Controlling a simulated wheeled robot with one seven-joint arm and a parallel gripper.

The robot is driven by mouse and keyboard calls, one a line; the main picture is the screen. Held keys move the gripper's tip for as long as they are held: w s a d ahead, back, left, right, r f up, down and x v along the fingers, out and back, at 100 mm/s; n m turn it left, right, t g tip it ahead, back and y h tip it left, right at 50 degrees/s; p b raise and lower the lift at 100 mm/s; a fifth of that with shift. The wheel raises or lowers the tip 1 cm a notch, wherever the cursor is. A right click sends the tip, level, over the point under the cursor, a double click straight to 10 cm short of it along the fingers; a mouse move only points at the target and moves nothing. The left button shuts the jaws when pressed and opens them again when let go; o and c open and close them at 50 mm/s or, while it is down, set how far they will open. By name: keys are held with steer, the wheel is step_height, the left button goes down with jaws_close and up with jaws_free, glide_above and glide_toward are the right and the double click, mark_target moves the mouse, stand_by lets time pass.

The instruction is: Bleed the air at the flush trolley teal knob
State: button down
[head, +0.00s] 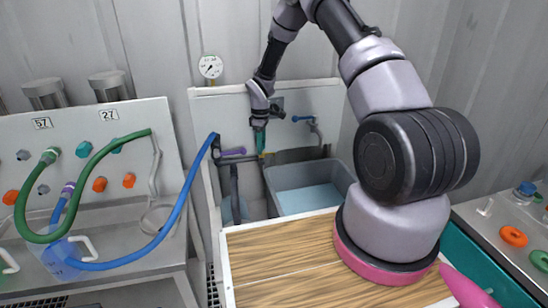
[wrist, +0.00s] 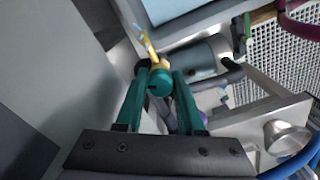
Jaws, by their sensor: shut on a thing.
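The teal knob (wrist: 159,82) sits between the two teal fingers of my gripper (wrist: 160,88) in the wrist view, with its round end facing the camera. My gripper is shut on it. A yellow piece (wrist: 151,48) extends just beyond the knob, beside the basin edge. In the head view my gripper (head: 261,146) reaches down at the back panel (head: 232,107) of the flush trolley, left of the grey basin (head: 298,171). There I cannot tell the knob from the teal fingers.
A pressure gauge (head: 210,67) stands above the panel. A blue-handled tap (head: 308,119) is right of my gripper. A blue hose (head: 181,203) and green hose (head: 86,172) loop at the left. The wooden top (head: 285,262) in front is clear.

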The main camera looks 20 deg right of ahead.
stand_by(0.5)
steer(key=m, duration=1.3)
steer(key=shift+c, duration=2.4)
jaws_free()
